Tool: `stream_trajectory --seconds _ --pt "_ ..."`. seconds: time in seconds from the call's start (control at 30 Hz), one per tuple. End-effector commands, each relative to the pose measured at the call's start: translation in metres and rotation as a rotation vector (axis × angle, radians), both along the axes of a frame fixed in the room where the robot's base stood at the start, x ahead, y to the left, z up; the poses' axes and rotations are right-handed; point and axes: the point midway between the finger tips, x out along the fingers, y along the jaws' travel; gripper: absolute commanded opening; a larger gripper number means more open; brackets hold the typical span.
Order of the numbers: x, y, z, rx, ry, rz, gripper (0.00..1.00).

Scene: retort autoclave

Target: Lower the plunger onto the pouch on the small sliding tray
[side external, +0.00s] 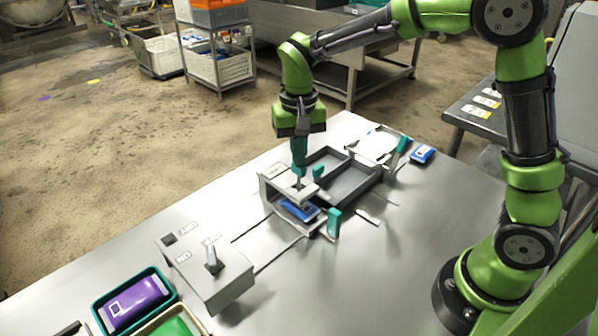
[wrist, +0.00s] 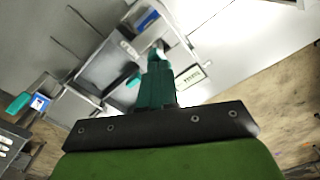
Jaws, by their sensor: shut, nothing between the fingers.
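My gripper (side external: 299,168), with teal fingers, is shut and empty, pointing down just above the plunger (side external: 299,185) on a grey bridge frame (side external: 272,192). Whether the fingertips touch the plunger's top, I cannot tell. In the wrist view the closed fingers (wrist: 158,55) cover part of the frame. A blue pouch (side external: 300,210) lies under the bridge on the small sliding tray, partly hidden by the bridge; it also shows in the wrist view (wrist: 147,18). A teal handle (side external: 333,222) stands at the tray's near right side.
A grey box with a lever (side external: 212,262) stands front left, near a teal tray (side external: 160,273) with a purple pouch (side external: 135,301). A grey compartmented frame (side external: 350,180) lies behind the bridge. Another blue pouch (side external: 422,154) lies at the back right. The right-hand tabletop is mostly clear.

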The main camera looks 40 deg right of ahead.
Motion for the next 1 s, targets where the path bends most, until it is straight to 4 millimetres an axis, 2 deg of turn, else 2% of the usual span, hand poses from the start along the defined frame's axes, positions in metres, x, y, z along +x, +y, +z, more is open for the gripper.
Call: stream_trajectory --seconds 0.33,1.0 --pt "0.000 0.000 -0.002 -0.001 -0.001 0.000 0.00" --pt "0.001 0.000 0.051 0.000 -0.002 0.001 0.00"
